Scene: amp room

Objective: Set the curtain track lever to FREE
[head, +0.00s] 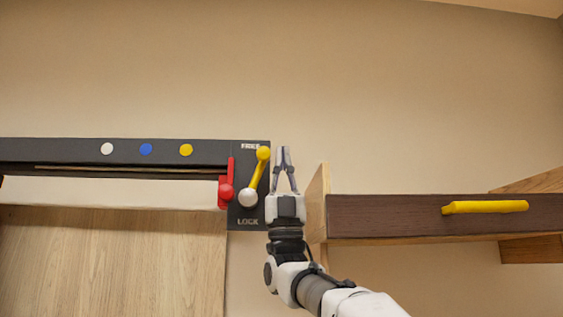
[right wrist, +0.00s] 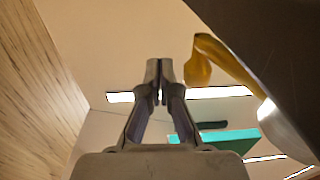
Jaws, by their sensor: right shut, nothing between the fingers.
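The curtain track lever (head: 258,170) is a yellow arm with a round knob on a white pivot, mounted on a dark plate (head: 237,216). It points up and slightly right, its knob just below the FREE label (head: 251,146); the LOCK label (head: 247,221) is beneath the pivot. My right gripper (head: 283,150) points up, just right of the lever and the plate's edge, shut and empty. In the right wrist view the closed fingertips (right wrist: 159,68) appear apart from the yellow lever (right wrist: 199,69), which is to their right. My left gripper is out of view.
A red handle (head: 226,190) is just left of the lever. The dark track with white, blue and yellow dots (head: 146,149) runs left. A wooden shelf with a dark front (head: 380,217) and yellow bar (head: 485,207) stands close right of my gripper. The wall above is clear.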

